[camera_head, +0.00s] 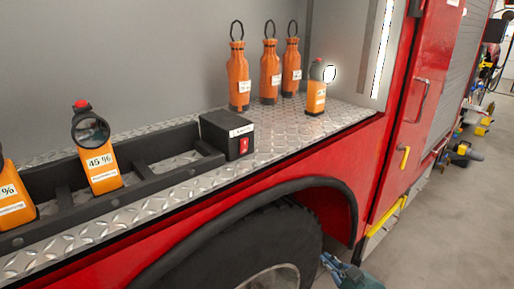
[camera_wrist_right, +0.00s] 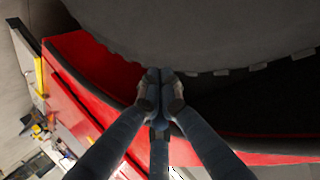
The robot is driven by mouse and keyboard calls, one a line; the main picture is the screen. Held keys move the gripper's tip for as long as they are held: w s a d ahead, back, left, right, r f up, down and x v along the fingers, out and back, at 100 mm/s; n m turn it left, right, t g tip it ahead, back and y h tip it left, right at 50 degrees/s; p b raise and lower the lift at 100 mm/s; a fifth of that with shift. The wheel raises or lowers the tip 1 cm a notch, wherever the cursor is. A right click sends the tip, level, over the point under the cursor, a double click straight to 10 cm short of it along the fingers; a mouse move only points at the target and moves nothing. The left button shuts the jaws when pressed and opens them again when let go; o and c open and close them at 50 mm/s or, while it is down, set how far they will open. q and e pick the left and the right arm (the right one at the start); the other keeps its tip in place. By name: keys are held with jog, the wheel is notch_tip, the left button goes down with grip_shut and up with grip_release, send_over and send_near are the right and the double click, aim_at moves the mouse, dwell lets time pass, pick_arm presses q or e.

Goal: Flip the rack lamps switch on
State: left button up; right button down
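A black switch box (camera_head: 227,135) with a small white label sits on the diamond-plate ledge, at the right end of the black rack (camera_head: 143,195). A red rocker switch (camera_head: 244,145) is on its front face; I cannot tell its position. An orange lamp marked 45 % (camera_head: 101,168) stands in the rack with a dark lens. Another orange lamp (camera_head: 15,205) is cut off at the left edge. My right gripper (camera_head: 350,276) is low by the wheel, well below and right of the box. Its fingers are together and empty in the right wrist view (camera_wrist_right: 160,88). My left gripper is out of view.
Several orange items stand on the ledge: three bottle-like ones with black loops (camera_head: 270,72) and a lamp (camera_head: 317,90) with a bright lens. The red fender (camera_head: 335,160) and black tire (camera_head: 260,245) lie below the ledge. Open floor is at the right.

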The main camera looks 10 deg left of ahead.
jog(key=s+a+r+n+y, duration=0.2)
jog(key=a+r+y, duration=0.1)
jog(key=r, duration=0.8)
jog(key=s+a+r+n+y, duration=0.2)
jog(key=s+a+r+y, duration=0.1)
jog(key=r, duration=0.8)
jog(key=s+a+r+n+y, duration=0.2)
jog(key=s+a+r+n, duration=0.1)
jog(key=r, duration=0.8)
jog(key=shift+s+a+y, duration=0.25)
jog(key=shift+a+y, duration=0.15)
jog(key=shift+a, duration=0.35)
jog(key=shift+r, duration=0.25)
